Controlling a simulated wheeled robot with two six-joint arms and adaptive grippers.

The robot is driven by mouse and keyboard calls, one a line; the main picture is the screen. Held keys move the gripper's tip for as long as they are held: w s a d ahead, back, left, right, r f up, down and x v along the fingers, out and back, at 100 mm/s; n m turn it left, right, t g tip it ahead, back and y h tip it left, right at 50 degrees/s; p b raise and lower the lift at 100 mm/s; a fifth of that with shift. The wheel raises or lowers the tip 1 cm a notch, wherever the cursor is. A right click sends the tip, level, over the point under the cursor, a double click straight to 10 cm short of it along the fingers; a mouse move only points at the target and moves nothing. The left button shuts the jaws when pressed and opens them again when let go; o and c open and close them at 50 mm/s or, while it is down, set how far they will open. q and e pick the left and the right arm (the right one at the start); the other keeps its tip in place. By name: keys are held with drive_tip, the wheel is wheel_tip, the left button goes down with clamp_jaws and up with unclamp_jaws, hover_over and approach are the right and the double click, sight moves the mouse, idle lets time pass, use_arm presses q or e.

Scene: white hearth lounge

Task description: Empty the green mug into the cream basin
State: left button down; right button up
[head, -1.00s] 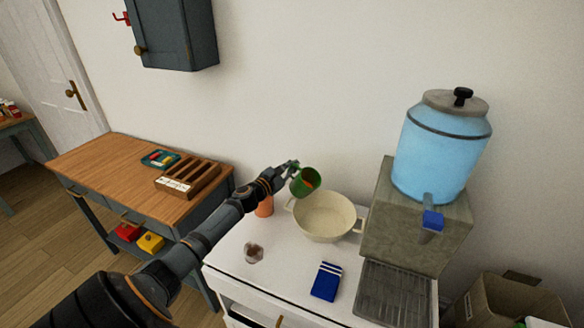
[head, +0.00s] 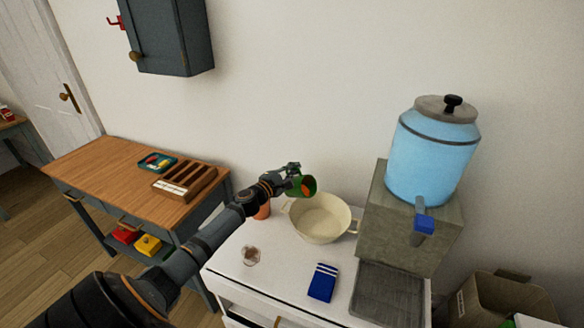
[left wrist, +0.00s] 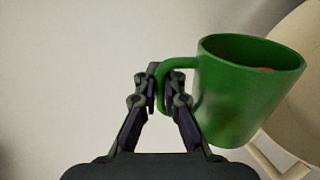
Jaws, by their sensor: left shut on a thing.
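The green mug (head: 311,184) is held tilted above the back left rim of the cream basin (head: 346,217), apart from it. Something orange shows inside the mug's mouth. My left gripper (head: 292,172) is shut on the mug's handle. In the left wrist view, the fingers (left wrist: 160,92) pinch the handle of the mug (left wrist: 240,98), and part of the basin (left wrist: 300,95) shows behind it at the right. The visible basin floor looks empty. My right gripper is not in view.
An orange cup (head: 263,211) stands just left of the basin, partly behind my arm. The stone stand (head: 405,225) with the blue water dispenser (head: 432,155) rises at the right.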

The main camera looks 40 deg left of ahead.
use_arm(q)
drive_tip(key=shift+d+r+m+p, duration=0.3)
drive_tip(key=shift+r+m+p, duration=0.1)
drive_tip(key=shift+r+p, duration=0.05)
drive_tip(key=shift+d+r+m, duration=0.35)
drive_tip(key=shift+d+m, duration=0.05)
drive_tip(key=shift+m, duration=0.2)
drive_tip(key=shift+d+r+m+p, duration=0.25)
drive_tip(key=shift+m+p, duration=0.05)
drive_tip(key=shift+p, duration=0.25)
drive_tip(key=shift+d+r+m, duration=0.15)
drive_tip(key=shift+d+m, duration=0.2)
drive_tip(key=shift+m, duration=0.05)
